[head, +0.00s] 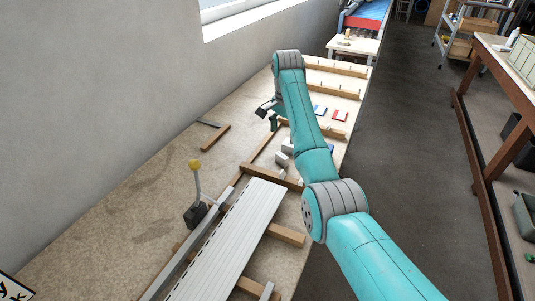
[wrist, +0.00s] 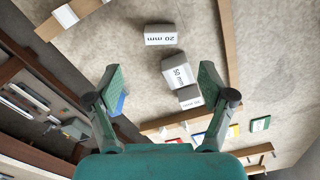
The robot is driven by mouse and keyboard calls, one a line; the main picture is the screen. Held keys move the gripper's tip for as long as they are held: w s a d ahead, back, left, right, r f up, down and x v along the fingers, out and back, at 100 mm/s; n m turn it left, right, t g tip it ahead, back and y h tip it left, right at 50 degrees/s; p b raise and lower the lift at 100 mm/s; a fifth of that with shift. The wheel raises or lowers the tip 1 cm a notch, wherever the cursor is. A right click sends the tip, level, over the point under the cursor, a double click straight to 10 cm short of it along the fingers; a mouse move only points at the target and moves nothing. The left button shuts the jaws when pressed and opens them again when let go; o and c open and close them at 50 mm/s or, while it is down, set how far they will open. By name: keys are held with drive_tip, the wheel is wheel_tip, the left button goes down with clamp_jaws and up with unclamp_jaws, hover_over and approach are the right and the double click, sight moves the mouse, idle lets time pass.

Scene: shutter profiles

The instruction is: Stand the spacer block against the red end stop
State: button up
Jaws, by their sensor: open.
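Several pale grey blocks with printed labels lie close together on the bench. In the wrist view a block marked 20 mm (wrist: 160,35) lies farthest up, a larger block marked 50 mm (wrist: 176,70) lies below it, and a smaller block (wrist: 190,97) with a hard-to-read label is beside that one. In the head view the blocks (head: 282,159) sit left of my arm. My gripper (wrist: 163,88) is open and empty, its fingers spread either side of the blocks in the picture. It also shows in the head view (head: 269,112). I cannot identify the red end stop for certain.
Wooden rails (head: 285,232) cross the bench. A stack of white slatted profiles (head: 232,235) lies in front, beside a lever with a yellow knob (head: 195,164). Small coloured pieces, one red (head: 340,115), lie farther back. The bench left of the rails is mostly clear.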

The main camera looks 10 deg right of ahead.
drive_tip(key=shift+a+f, duration=0.2)
hover_over(281, 155)
wheel_tip(281, 155, down, 4)
drive_tip(key=shift+s+a+f, duration=0.1)
drive_tip(key=shift+s+a, duration=0.05)
drive_tip(key=shift+f, duration=3.05)
drive_tip(key=shift+r, duration=0.1)
drive_tip(key=c, duration=1.4)
